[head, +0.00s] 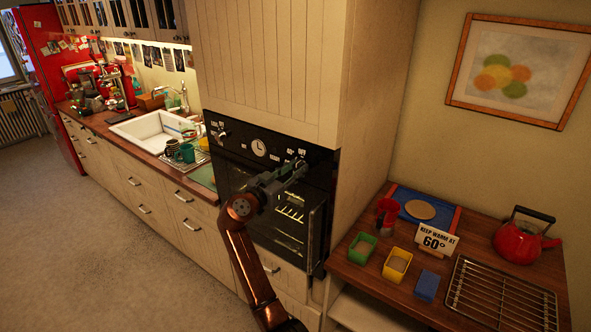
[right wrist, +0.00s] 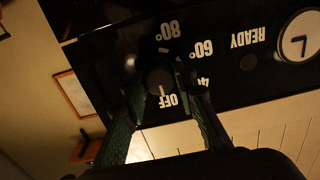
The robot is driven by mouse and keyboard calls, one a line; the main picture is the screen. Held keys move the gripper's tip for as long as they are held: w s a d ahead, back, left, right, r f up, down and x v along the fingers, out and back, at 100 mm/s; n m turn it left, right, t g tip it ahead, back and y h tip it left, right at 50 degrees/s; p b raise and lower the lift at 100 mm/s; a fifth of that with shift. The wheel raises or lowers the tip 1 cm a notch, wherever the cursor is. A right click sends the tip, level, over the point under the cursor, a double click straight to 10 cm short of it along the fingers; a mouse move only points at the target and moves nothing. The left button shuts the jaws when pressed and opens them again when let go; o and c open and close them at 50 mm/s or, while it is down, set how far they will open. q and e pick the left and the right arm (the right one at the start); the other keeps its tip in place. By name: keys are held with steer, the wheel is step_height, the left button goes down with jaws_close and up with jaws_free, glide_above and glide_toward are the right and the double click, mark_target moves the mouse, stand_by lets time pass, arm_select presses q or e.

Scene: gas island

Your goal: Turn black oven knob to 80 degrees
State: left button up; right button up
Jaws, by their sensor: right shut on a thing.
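The black oven knob (right wrist: 159,80) is on the oven's black control panel, ringed by the marks OFF, 40, 60 and 80. Its white pointer line points towards OFF in the right wrist view. My right gripper (head: 298,168) is at the right end of the panel. In the right wrist view its two green fingers (right wrist: 160,88) are on either side of the knob, shut on it. In the head view the gripper largely hides the knob. The black oven (head: 258,150) has a white clock dial on its panel. My left gripper is out of view.
A wooden side table (head: 365,268) at right holds a sign (head: 437,240) reading "KEEP WARM AT 60°", a red kettle (head: 524,240), a wire rack (head: 500,297) and small tubs. A sink counter (head: 125,128) runs left of the oven. The floor at left is clear.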

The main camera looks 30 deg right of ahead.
steer(key=shift+c, duration=0.8)
